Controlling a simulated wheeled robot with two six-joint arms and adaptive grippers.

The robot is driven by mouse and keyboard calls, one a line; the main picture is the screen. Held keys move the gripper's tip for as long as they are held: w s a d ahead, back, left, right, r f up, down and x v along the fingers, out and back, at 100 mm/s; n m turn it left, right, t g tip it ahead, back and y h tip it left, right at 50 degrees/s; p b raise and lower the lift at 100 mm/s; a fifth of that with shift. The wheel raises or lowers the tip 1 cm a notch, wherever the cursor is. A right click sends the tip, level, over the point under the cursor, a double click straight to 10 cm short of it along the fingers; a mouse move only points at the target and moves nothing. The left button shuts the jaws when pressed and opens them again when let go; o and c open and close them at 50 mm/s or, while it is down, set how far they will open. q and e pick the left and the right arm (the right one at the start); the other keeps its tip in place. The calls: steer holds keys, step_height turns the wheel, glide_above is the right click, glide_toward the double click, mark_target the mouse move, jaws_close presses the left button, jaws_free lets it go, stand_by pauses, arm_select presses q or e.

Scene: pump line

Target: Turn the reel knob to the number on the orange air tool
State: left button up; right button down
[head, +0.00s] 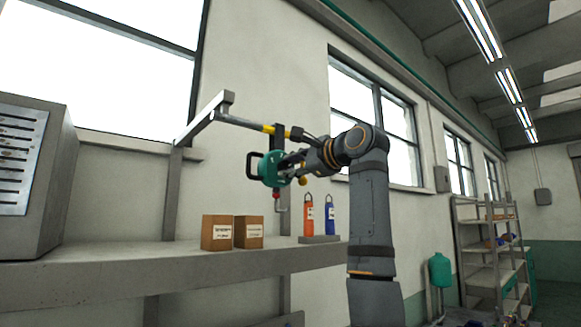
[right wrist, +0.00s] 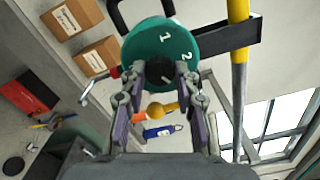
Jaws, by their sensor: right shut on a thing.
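The teal reel (head: 272,172) hangs from a bracket above the shelf. In the right wrist view the reel (right wrist: 152,42) shows the numerals 1 and 2 on its face; other marks are hidden or unclear. My right gripper (head: 291,166) is at the reel's face. In the right wrist view this gripper (right wrist: 160,72) is shut on the dark knob (right wrist: 160,67) at the reel's centre. The orange air tool (head: 308,217) stands upright on the shelf, below and right of the reel; its label is too small to read. My left gripper is not in view.
A blue tool (head: 329,217) stands right of the orange one. Two cardboard boxes (head: 217,233) (head: 248,232) sit on the shelf (head: 150,262). A grey cabinet (head: 62,160) is at left. A red-handled hook (head: 278,197) hangs below the reel.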

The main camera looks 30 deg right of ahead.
steer(key=shift+f, duration=0.15)
steer(key=c, duration=1)
jaws_free()
steer(key=shift+d, duration=0.1)
steer(key=shift+s, duration=0.1)
steer(key=s, duration=1.1)
steer(key=shift+s+d, duration=0.4)
